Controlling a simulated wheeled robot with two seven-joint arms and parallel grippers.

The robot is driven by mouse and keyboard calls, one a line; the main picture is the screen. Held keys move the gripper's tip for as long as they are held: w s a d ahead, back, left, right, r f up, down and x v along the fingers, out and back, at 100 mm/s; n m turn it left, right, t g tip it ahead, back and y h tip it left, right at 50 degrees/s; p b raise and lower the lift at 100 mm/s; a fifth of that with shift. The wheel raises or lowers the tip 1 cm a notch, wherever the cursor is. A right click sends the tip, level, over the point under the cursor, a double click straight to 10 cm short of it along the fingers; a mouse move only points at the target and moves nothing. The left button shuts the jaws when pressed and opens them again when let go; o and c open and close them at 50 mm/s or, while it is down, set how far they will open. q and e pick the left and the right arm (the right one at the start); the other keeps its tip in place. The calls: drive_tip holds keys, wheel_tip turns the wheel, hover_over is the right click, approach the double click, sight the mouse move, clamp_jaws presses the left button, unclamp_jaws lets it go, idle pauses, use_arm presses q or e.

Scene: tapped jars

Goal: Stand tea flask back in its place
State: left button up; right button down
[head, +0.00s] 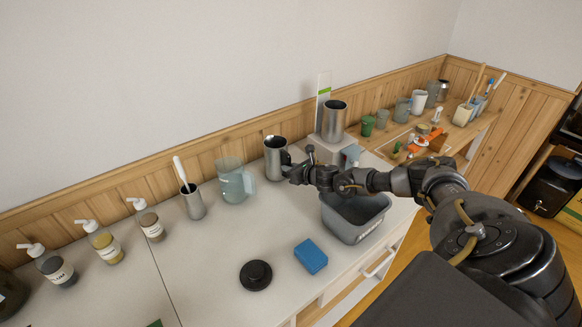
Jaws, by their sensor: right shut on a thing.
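A steel open-topped vessel (275,160), seemingly the tea flask, is upright near the back wall, right of a translucent jug (234,182). My right gripper (292,172) is at its right side, shut on it. The fingers are small and dark, so their exact contact is hard to see. I cannot tell whether its base touches the counter. A second steel vessel (333,122) stands on a pale block to the right. My left gripper is not in view.
A grey bin (354,222) lies under my right forearm. A blue sponge-like block (311,256) and a black disc (256,275) lie in front. Pump bottles (103,246) and a steel cup with a utensil (194,204) stand left. The middle counter is clear.

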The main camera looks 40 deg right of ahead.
drive_tip(key=shift+f, duration=0.1)
drive_tip(key=c, duration=1.4)
unclamp_jaws()
drive_tip(key=shift+c, duration=0.2)
drive_tip(key=shift+s, duration=0.2)
drive_tip(key=b+v, duration=0.2)
drive_tip(key=v, duration=0.5)
